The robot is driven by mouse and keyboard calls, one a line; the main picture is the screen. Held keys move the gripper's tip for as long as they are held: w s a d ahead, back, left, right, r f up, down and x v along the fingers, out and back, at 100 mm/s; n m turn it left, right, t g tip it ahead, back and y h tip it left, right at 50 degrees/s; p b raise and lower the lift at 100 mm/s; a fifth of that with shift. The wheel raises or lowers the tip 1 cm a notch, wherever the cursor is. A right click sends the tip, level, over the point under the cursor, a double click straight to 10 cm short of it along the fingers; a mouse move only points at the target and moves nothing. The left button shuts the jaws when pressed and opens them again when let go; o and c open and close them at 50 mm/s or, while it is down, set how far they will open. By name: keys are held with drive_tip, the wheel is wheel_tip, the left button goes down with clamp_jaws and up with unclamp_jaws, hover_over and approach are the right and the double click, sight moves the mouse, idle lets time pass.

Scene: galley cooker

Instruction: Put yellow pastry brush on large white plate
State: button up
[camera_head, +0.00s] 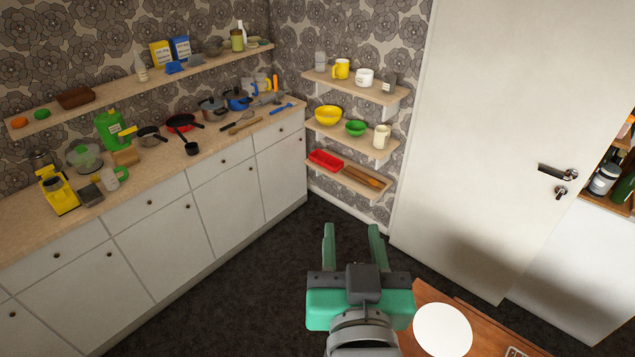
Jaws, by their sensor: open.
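A large round white plate (442,330) lies on a brown wooden table (483,322) at the bottom right; no object shows on its visible part. My gripper (353,236) is green, open and empty, with its two fingers spread apart above the dark floor. It is to the left of the plate and points away from the camera. I cannot pick out the yellow pastry brush for certain. Several small utensils (243,125) lie toward the far end of the counter, too small to tell apart.
A long counter (30,228) with pans, a green jug (110,130) and a yellow appliance (58,193) runs along the left. Wall shelves hold cups, bowls and a red tray (326,160). A white door (510,130) stands at right. Dark floor (262,262) is clear between.

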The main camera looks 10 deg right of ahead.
drive_tip(key=s+a+r+n+t+y, duration=0.1)
drive_tip(key=s+a+r+t, duration=0.1)
drive_tip(key=r, duration=0.5)
drive_tip(key=s+a+r+n+t+y, duration=0.1)
drive_tip(key=s+a+r+t, duration=0.1)
drive_tip(key=a+r, duration=0.3)
drive_tip(key=s+a+r+n+t+y, duration=0.1)
drive_tip(key=s+a+r+t, duration=0.2)
drive_tip(key=r, duration=0.5)
drive_tip(key=shift+s+a+r+y, duration=0.3)
drive_tip(key=shift+s+a+y, duration=0.15)
drive_tip(key=shift+a, duration=0.2)
drive_tip(key=shift+r, duration=0.1)
wheel_tip(320, 180, up, 9)
drive_tip(key=p, duration=0.9)
drive_tip(key=shift+r+p, duration=0.2)
drive_tip(key=shift+p, duration=0.15)
